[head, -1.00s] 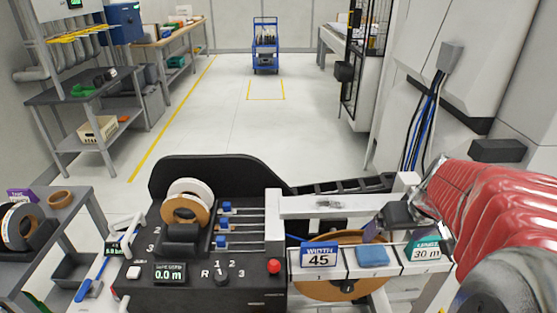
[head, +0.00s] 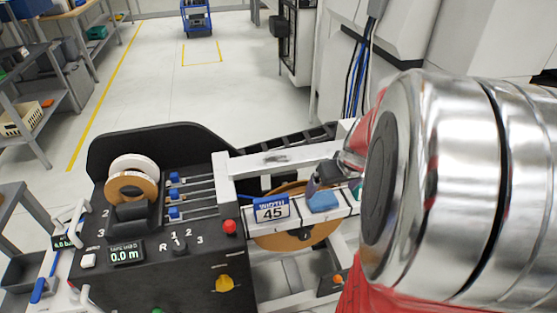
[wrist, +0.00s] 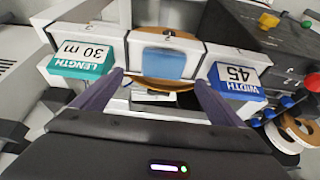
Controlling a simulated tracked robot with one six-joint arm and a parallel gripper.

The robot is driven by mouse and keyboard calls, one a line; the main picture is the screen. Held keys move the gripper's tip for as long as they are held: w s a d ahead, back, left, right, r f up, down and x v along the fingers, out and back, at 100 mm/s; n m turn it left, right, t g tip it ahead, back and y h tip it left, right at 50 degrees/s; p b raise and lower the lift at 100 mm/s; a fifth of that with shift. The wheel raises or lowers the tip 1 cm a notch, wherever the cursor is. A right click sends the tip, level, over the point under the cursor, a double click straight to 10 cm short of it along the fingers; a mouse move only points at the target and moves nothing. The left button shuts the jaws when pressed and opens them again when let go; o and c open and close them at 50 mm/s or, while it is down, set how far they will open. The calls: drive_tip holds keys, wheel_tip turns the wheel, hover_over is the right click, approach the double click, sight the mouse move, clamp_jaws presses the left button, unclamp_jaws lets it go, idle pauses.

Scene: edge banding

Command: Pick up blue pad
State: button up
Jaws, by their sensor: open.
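The blue pad (head: 323,201) lies on the white ledge just right of the blue "WIDTH 45" sign in the head view. In the wrist view the blue pad (wrist: 163,63) lies in the middle section of the ledge, between the "LENGTH 30 m" and "WIDTH 45" signs. My gripper (wrist: 160,80) is open and empty, with its two dark fingers spread at either side of the pad. I cannot tell how far above the ledge the fingertips are. In the head view my arm hides most of the gripper, whose dark tip shows beside the pad.
The blue WIDTH sign (head: 271,211) and the teal LENGTH sign (wrist: 82,57) flank the pad closely. A brown roll (head: 290,236) sits under the ledge. The black control panel (head: 190,265), with a red button (head: 229,227), stands to the left.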

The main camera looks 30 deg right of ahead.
sight(322, 198)
drive_tip(key=shift+x, duration=0.95)
drive_tip(key=shift+a+x, duration=0.15)
drive_tip(key=shift+x, duration=1.15)
drive_tip(key=shift+a+x, duration=0.1)
drive_tip(key=shift+x, duration=1.2)
drive_tip(key=shift+w, duration=0.15)
drive_tip(key=c, duration=1.1)
drive_tip(key=shift+r, duration=0.1)
drive_tip(key=shift+c, duration=0.2)
wheel_tip(322, 198, up, 10)
